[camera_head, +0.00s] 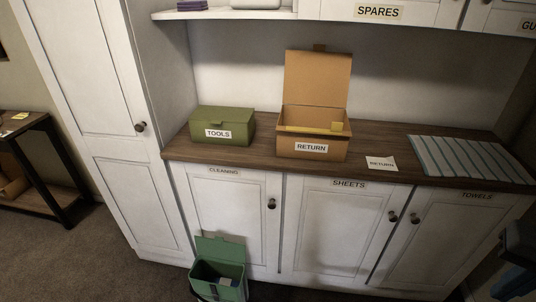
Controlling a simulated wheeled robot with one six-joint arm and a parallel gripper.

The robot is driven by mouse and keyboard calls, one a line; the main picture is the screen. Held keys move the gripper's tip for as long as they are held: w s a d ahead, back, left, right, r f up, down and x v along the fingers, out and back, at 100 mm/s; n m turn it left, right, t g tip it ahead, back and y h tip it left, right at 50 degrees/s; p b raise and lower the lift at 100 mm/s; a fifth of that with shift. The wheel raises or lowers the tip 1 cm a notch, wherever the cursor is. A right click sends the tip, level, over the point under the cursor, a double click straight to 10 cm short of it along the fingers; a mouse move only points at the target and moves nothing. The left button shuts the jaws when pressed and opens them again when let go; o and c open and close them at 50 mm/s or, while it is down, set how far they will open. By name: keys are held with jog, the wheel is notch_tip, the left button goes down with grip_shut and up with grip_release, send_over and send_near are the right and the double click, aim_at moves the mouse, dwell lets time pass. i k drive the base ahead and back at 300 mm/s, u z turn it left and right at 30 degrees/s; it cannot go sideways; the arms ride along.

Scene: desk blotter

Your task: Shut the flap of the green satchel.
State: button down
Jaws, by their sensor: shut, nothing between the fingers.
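The green satchel (231,291) stands on the floor in front of the cabinet, at the bottom of the head view. Its flap (220,248) is raised and leans back behind the opening, so the satchel is open. Something pale and bluish shows inside, too small to name. The lower part of the satchel is cut off by the picture's bottom edge. My gripper cannot be made out; only dark parts show at the right edge, and I cannot tell what they are.
A wooden counter (380,163) holds a green TOOLS box (236,119), an open RETURN box (312,160), a RETURN card (381,164) and a striped cloth (468,160). White cabinet doors stand close behind the satchel. The carpet (95,255) left of the satchel is clear.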

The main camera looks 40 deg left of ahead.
aim_at(217, 247)
jog(key=u, duration=2.2)
jog(key=i, duration=0.65)
jog(key=z, duration=0.15)
